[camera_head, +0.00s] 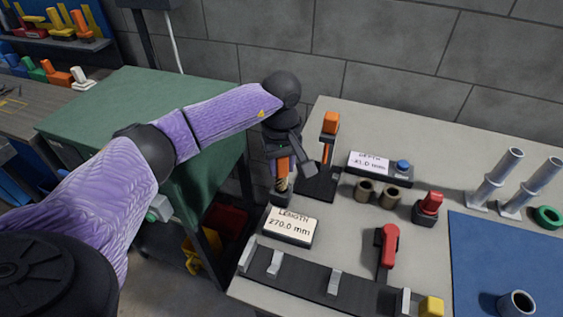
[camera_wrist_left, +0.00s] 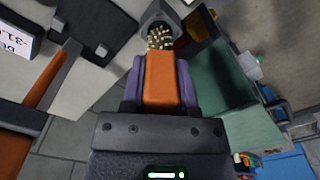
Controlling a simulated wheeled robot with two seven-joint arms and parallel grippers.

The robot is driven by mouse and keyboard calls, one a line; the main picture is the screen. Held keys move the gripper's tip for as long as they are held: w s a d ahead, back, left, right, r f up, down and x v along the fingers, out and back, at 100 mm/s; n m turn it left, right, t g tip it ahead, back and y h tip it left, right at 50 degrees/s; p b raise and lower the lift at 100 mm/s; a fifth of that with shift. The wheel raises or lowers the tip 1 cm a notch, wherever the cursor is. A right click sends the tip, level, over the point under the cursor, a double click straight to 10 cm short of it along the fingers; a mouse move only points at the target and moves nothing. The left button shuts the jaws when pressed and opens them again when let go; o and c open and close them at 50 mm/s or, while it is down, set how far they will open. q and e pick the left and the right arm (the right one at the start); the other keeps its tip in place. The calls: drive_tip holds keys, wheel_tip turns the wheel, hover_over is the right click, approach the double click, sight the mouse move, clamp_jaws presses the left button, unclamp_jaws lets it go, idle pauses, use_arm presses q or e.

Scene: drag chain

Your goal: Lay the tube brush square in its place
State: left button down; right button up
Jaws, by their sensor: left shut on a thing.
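The tube brush has an orange handle and tan bristles (camera_head: 282,184). My left gripper (camera_head: 285,163) is shut on the orange handle, above the left edge of the grey bench. In the left wrist view the orange handle (camera_wrist_left: 161,88) sits between the purple finger pads, with the bristles (camera_wrist_left: 160,38) pointing away. A dark, hollow-looking part (camera_wrist_left: 158,17) is at the bristle end; I cannot tell whether the bristles are inside it. Which spot is the brush's place is not clear. My right gripper is not in view.
A dark stand with an orange-topped post (camera_head: 330,123) is close right of the gripper. A depth display (camera_head: 368,162) and length display (camera_head: 290,226) are near. A dark rail with grey clips (camera_head: 305,284) lies in front. A red-handled clamp (camera_head: 389,245) and blue mat (camera_head: 500,250) are right.

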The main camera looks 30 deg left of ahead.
sight(281, 176)
use_arm(q)
drive_tip(key=shift+f+b, duration=1.45)
drive_tip(key=shift+f, duration=0.45)
idle(0.4)
drive_tip(key=shift+c, duration=1.4)
unclamp_jaws()
drive_tip(key=shift+r, duration=0.15)
wheel_tip(281, 176, up, 10)
drive_tip(key=shift+f+p, duration=0.1)
drive_tip(key=shift+p, duration=0.85)
drive_tip(key=shift+f, duration=0.1)
